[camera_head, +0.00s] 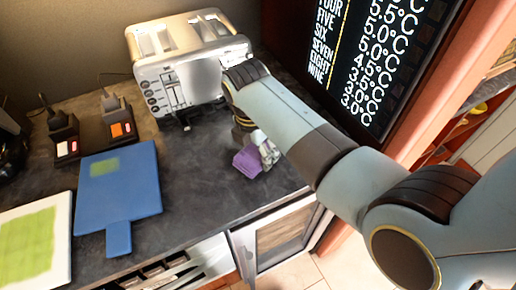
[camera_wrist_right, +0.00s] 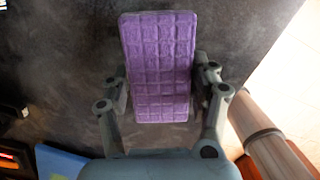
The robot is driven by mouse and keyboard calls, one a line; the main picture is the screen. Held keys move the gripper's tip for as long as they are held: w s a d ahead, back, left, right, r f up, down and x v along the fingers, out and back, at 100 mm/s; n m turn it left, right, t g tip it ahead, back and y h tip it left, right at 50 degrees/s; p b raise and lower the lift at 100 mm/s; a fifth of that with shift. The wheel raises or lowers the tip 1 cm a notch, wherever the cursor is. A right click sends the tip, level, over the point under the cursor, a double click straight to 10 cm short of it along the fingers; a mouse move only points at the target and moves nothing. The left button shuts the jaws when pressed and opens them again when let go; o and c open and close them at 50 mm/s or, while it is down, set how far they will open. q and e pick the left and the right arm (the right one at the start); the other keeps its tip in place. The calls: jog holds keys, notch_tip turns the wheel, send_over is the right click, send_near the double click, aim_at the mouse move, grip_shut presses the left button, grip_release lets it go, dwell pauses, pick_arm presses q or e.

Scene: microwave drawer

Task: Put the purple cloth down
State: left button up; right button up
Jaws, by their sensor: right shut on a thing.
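The purple cloth (camera_head: 247,162) is at the right part of the dark counter in the head view, below the toaster. In the right wrist view the purple cloth (camera_wrist_right: 160,65) is a flat, quilted rectangle between the two fingers. My right gripper (camera_wrist_right: 160,95) is shut on it. In the head view my right gripper (camera_head: 262,150) is partly hidden by my own arm, with the cloth sticking out to its left. I cannot tell whether the cloth touches the counter. My left gripper is not in view.
A silver toaster (camera_head: 185,62) stands behind the cloth. A blue cutting board (camera_head: 120,190) and a white board with a green area (camera_head: 32,240) lie at left. Power sockets (camera_head: 120,128) sit behind them. Counter between blue board and cloth is clear. A cabinet (camera_head: 280,240) is below the front edge.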

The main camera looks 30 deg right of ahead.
jog(key=shift+f, duration=0.6)
jog(key=o, duration=1.5)
jog(key=shift+c, duration=0.2)
